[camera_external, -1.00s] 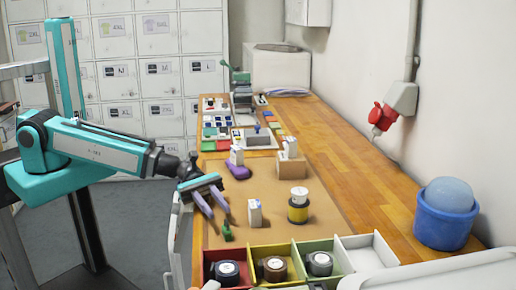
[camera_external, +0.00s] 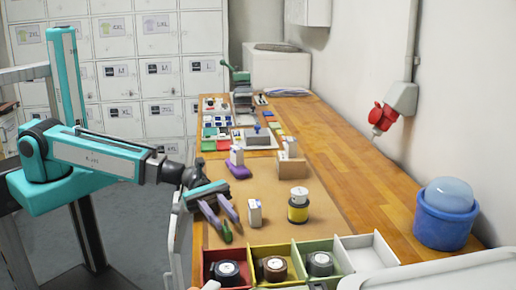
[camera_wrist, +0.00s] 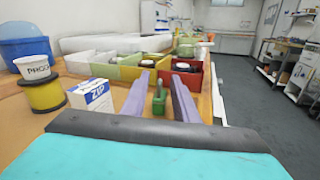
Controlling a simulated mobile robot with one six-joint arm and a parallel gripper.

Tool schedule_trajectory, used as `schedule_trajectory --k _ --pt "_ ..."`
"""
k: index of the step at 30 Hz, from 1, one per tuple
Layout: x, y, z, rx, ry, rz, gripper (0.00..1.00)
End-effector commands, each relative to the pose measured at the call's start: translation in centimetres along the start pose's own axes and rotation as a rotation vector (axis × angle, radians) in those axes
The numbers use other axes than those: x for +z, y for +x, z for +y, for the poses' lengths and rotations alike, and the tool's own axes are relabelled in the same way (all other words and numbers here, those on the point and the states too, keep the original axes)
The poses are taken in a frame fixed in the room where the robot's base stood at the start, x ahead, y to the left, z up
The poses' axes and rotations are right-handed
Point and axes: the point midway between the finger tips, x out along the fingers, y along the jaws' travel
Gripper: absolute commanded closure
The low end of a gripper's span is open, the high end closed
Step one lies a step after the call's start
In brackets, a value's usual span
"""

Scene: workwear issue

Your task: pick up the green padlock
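The small green padlock (camera_external: 227,234) stands on the brown mat near the bench's left edge, just behind the coloured bins. In the wrist view the green padlock (camera_wrist: 158,102) shows between the two purple fingers. My gripper (camera_external: 229,224) is open, its fingers reaching down at a slant close to the padlock. In the wrist view my gripper (camera_wrist: 161,78) has one finger on each side of the padlock with a gap showing. I cannot tell whether either finger touches it.
A white ZIP box (camera_wrist: 91,96) stands close beside the fingers; it also shows in the external view (camera_external: 254,213). A yellow spool with a white cup (camera_external: 298,207) is right of it. Red (camera_external: 208,272), yellow and green bins holding dark rolls line the near side.

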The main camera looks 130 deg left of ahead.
Motion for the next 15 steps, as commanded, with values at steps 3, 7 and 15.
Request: schedule_trajectory --k 3,7,15 --pt "-0.03 0.05 -0.01 0.000 0.000 0.000 0.73" --pt "-0.03 0.03 -0.01 0.000 0.000 0.000 0.73" --pt "0.06 0.94 0.08 -0.001 0.000 0.000 0.73"
